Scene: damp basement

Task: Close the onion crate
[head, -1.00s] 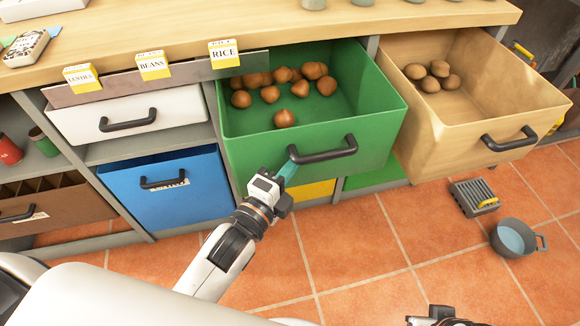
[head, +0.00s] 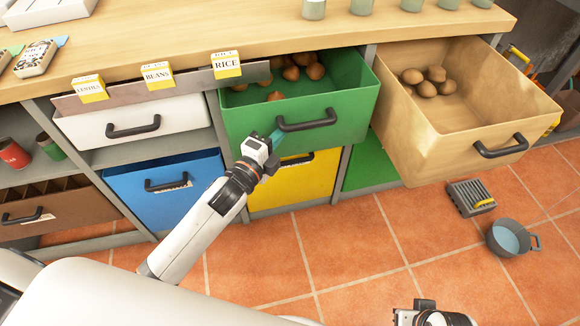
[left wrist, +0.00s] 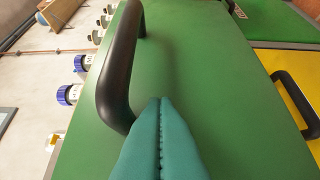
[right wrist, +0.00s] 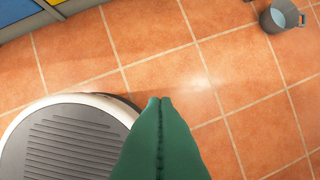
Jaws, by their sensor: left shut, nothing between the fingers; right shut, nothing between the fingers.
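The green onion crate (head: 345,128) is partly pulled out below the counter. Brown onions (head: 300,68) show inside; its back part is hidden under the counter. Its black handle (head: 307,124) is on the front. My left gripper (head: 276,138) is shut and empty, its teal fingertips at the crate's front beside the left end of the handle. In the left wrist view the closed fingertips (left wrist: 160,104) are against or very near the green front, next to the handle (left wrist: 118,70), not around it. My right gripper (right wrist: 160,103) is shut and empty above the floor.
A tan crate (head: 425,145) with potatoes stands open to the right. White, blue (head: 165,195) and yellow (head: 295,182) crates sit pushed in nearby. A grey pot (head: 507,240) and a slatted grey item (head: 470,198) lie on the tiled floor.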

